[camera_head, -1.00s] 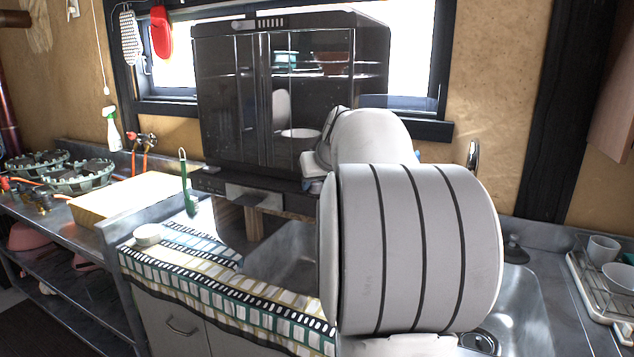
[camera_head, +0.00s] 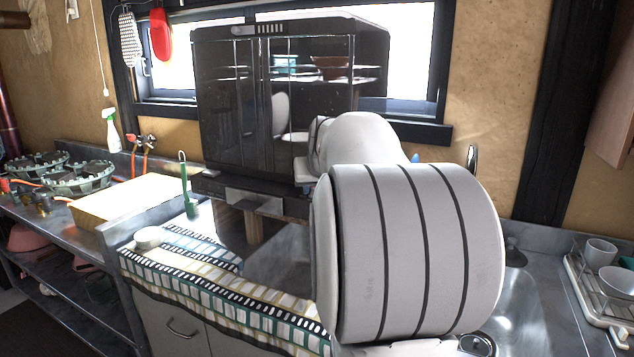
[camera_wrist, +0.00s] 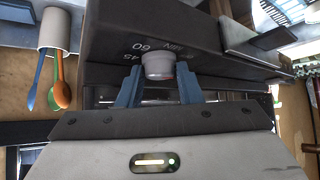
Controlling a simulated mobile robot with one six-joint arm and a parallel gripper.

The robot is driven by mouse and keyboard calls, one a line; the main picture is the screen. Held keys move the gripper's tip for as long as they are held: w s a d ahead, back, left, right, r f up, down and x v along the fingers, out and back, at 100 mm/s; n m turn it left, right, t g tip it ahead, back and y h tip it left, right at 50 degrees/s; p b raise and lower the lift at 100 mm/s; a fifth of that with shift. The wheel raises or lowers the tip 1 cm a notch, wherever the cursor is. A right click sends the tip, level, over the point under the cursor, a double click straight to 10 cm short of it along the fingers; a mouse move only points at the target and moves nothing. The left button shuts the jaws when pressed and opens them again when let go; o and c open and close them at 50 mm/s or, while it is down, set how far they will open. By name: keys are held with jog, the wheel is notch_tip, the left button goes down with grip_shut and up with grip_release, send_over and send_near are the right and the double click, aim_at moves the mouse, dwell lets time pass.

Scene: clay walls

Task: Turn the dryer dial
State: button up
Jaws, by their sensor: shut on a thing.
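The dryer (camera_head: 275,95) is a dark cabinet with glass doors standing on the counter in front of the window. Its dial (camera_wrist: 158,66) is a pale round knob on the dark lower panel (camera_wrist: 110,45), with printed numbers such as 45 and 60 beside it in the wrist view. My gripper (camera_wrist: 158,84) has its two blue fingers on either side of the dial, shut on it.
A striped cloth (camera_head: 200,275) covers the counter front. The sink (camera_head: 525,310) and a dish rack (camera_head: 600,290) are at the right. A cup with colored utensils (camera_wrist: 58,32) is near the gripper.

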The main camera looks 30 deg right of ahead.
jog(key=m+h, duration=0.1)
jog(key=m, duration=0.1)
jog(key=m+g+h, duration=0.1)
jog(key=shift+w+a+f+m+g+h+b, duration=0.2)
jog(key=shift+m+g+h+b, duration=0.1)
jog(key=shift+m+b, duration=0.1)
jog(key=m+g+h+b, duration=0.1)
jog(key=m+b, duration=0.1)
jog(key=shift+w+m+g, duration=0.1)
jog(key=shift+m+g, duration=0.2)
jog(key=shift+w+a+m+g+h+b, duration=0.1)
jog(key=shift+m+g+h+b, duration=0.2)
jog(key=shift+m+g+h, duration=0.45)
jog(key=m+g, duration=0.1)
jog(key=m+g+p, duration=0.1)
jog(key=m, duration=0.1)
jog(key=m+g, duration=0.1)
jog(key=m, duration=0.1)
jog(key=shift+w+r, duration=0.15)
jog(key=shift+r, duration=0.1)
jog(key=m+g+p, duration=0.2)
jog(key=shift+w+m, duration=0.1)
jog(key=shift+m, duration=0.25)
jog(key=shift+f+m+g+p, duration=0.15)
jog(key=shift+m+g+p, duration=0.45)
jog(key=shift+g, duration=0.15)
